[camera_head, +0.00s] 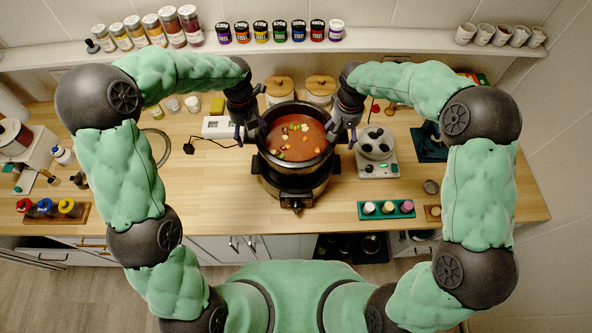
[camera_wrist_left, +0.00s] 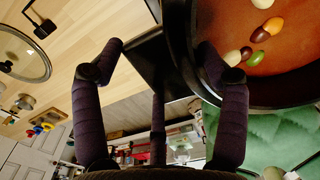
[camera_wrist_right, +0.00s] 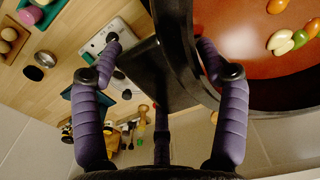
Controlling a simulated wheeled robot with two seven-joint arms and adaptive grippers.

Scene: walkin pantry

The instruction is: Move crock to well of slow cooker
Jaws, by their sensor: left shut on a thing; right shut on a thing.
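The dark crock (camera_head: 296,164), full of red stew with vegetable pieces, is held level between my two grippers in the head view. It appears to be above the slow cooker base (camera_head: 297,187), whose front and control knob show below it. The crock hides the well. My left gripper (camera_head: 256,133) is shut on the crock's left handle; the handle (camera_wrist_left: 152,62) shows between the fingers in the left wrist view. My right gripper (camera_head: 341,134) is shut on the right handle, which also shows in the right wrist view (camera_wrist_right: 150,75). The exact gap to the base cannot be told.
A white box-like device (camera_head: 217,127) with a black cord lies left of the cooker. A white appliance with a round top (camera_head: 377,148) stands close on the right. Two wooden-lidded jars (camera_head: 320,88) stand behind. A teal tray (camera_head: 386,209) lies front right.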

